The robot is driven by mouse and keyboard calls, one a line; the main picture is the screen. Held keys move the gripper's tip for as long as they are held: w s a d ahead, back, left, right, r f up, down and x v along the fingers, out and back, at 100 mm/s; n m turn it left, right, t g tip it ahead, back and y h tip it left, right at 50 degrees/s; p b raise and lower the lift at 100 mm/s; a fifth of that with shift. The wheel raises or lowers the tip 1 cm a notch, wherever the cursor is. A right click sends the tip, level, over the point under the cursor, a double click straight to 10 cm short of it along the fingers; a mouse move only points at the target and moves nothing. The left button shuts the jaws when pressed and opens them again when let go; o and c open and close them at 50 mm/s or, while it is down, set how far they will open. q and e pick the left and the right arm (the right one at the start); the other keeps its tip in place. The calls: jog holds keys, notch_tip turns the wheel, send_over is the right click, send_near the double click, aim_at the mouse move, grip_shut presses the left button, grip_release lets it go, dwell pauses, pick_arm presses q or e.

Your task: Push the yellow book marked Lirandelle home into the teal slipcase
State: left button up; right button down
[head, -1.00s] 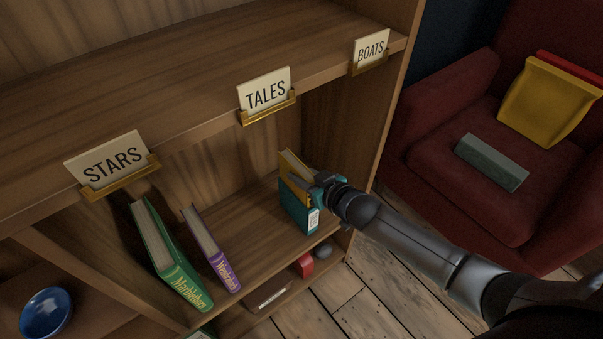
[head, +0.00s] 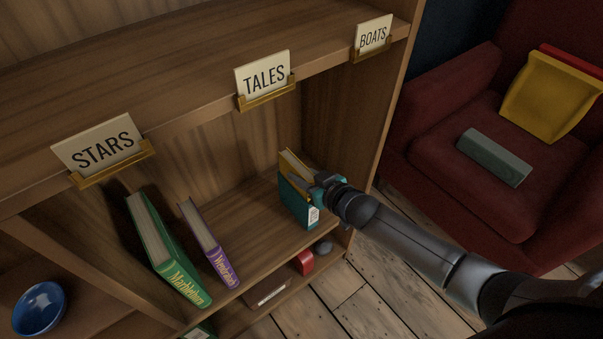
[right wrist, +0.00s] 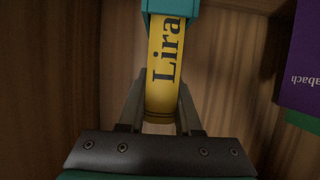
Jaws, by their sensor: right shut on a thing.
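The teal slipcase (head: 294,203) stands on the shelf under the TALES sign, near the right side wall. The yellow book (head: 293,163) is in it, its top edge showing at the slipcase's open top side. In the right wrist view the yellow spine (right wrist: 163,75) reads "Lira" and sticks out of the teal slipcase (right wrist: 171,8); the rest of the title is hidden. My right gripper (head: 318,187) is at the spine. In the right wrist view its fingers (right wrist: 160,105) are shut on the book, one on each side of the spine. My left gripper is not in view.
A green book (head: 165,250) and a purple book (head: 208,243) lean on the same shelf to the left. A blue bowl (head: 39,308) is lower left. A red armchair (head: 440,130) stands to the right. Bare shelf lies between the purple book and the slipcase.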

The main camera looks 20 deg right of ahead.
jog(key=shift+f+b, duration=1)
jog(key=shift+f, duration=0.35)
jog(key=c, duration=0.6)
grip_release()
jog(key=shift+o, duration=0.4)
jog(key=shift+f, duration=0.15)
jog(key=shift+s, duration=0.1)
jog(key=p+v, duration=0.7)
jog(key=v, duration=0.8)
jog(key=shift+r+p, duration=0.25)
jog(key=shift+p, duration=0.15)
